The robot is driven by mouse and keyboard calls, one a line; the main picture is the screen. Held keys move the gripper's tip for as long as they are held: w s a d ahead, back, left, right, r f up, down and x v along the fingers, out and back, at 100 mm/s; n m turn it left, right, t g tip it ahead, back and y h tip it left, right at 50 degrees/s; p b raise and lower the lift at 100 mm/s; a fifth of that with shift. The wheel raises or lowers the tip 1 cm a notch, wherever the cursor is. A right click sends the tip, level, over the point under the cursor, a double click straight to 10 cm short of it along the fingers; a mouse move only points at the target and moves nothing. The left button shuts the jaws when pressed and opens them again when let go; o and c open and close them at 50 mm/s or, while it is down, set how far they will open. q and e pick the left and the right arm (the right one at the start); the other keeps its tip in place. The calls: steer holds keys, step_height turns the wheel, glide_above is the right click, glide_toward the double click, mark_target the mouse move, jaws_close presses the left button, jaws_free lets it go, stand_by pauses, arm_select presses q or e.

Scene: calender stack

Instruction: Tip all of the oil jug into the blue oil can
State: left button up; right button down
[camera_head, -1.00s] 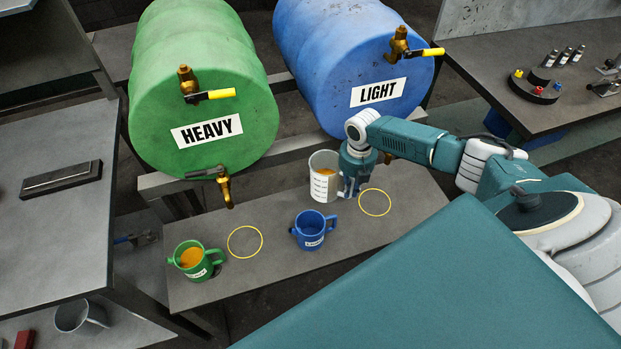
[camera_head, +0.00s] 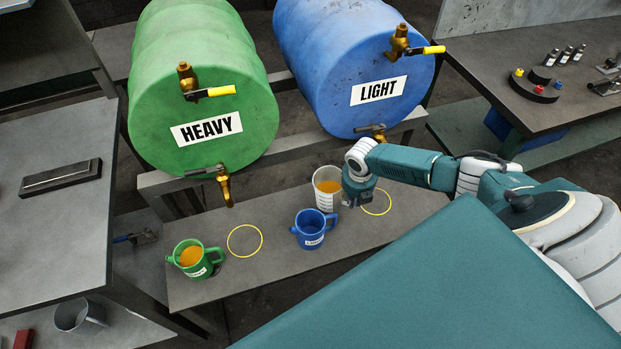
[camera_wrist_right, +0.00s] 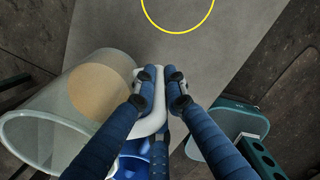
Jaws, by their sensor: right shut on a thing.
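The oil jug (camera_head: 325,201) is a clear measuring jug with amber oil in it, close behind the blue oil can. My right gripper (camera_head: 351,197) is shut on its handle, at the jug's right side. In the right wrist view, the fingers (camera_wrist_right: 161,88) close on the pale handle, and the jug (camera_wrist_right: 60,95) with its oil lies to the left. The blue oil can (camera_head: 303,239) stands upright on the bench with a white label; whether it holds anything is unclear. Part of it shows below the jug in the wrist view (camera_wrist_right: 133,166). My left gripper is out of view.
A green can (camera_head: 183,246) with amber oil stands at the bench's left. Yellow rings (camera_head: 245,255) mark the grey bench (camera_head: 270,280). The green HEAVY drum (camera_head: 200,75) and blue LIGHT drum (camera_head: 340,60), with brass taps, lie behind.

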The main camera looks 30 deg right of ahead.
mark_target(336, 193)
steer(key=p, duration=0.2)
steer(key=shift+a+r+t+h+p, duration=0.2)
steer(key=shift+t+h+p, duration=0.1)
steer(key=shift+h, duration=0.1)
steer(key=shift+a+h+p, duration=0.1)
steer(key=shift+h+p, duration=0.2)
steer(key=shift+s, duration=0.2)
steer(key=r+t+h, duration=0.1)
steer(key=a+r+t+h, duration=0.1)
steer(key=r+h, duration=0.1)
steer(key=h, duration=0.1)
steer(key=shift+s+a+m+t+p, duration=0.25)
steer(key=shift+s+m+t+p, duration=0.05)
steer(key=shift+t+p, duration=0.1)
steer(key=shift+s+a+r+h+b, duration=0.2)
steer(key=shift+h+b, duration=0.1)
steer(key=shift+h, duration=0.1)
steer(key=shift+w+d+t, duration=0.15)
steer(key=shift+t, duration=0.15)
